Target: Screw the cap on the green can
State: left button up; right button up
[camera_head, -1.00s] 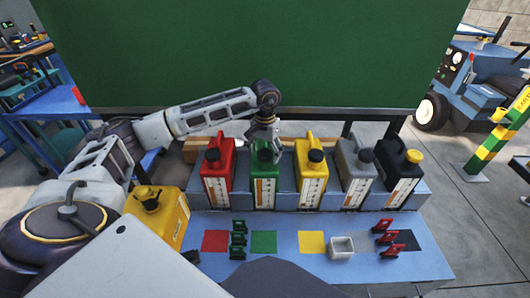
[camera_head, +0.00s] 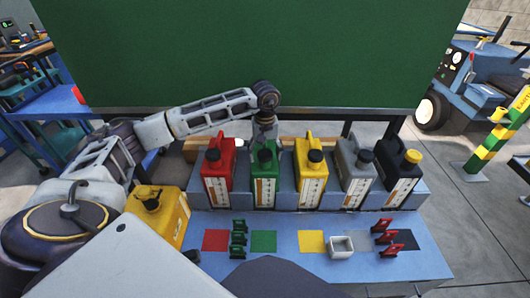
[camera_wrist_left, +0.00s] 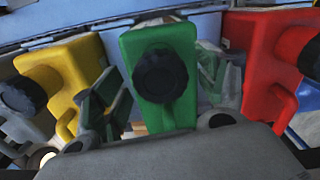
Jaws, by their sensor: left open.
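The green can (camera_head: 265,175) stands upright in the row of cans on the blue bench, between the red and yellow ones. A black cap (camera_wrist_left: 160,76) sits on its top, and the cap also shows in the head view (camera_head: 264,155). I cannot tell how tightly it is seated. My left gripper (camera_head: 264,138) is right above this can, pointing down. In the left wrist view its open fingers (camera_wrist_left: 162,90) stand on either side of the can's top, apart from the cap. My right gripper is not in view.
A red can (camera_head: 217,172) and a yellow can (camera_head: 311,175) stand close on either side. Grey (camera_head: 356,178) and black (camera_head: 400,178) cans stand to the right. Another yellow can (camera_head: 172,215) is at front left. A small white box (camera_head: 341,247) and several clips lie in front.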

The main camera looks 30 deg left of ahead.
pick_arm(q)
jog(key=shift+n+p, duration=0.3)
jog(key=shift+n, duration=2.2)
jog(key=shift+n+p, duration=0.35)
jog(key=shift+n, duration=2.05)
jog(key=shift+n+p, duration=0.4)
jog(key=shift+n, duration=2.1)
jog(key=shift+n+p, duration=0.4)
jog(key=shift+n, duration=1.8)
jog(key=c, duration=1.2)
jog(key=shift+m, duration=0.3)
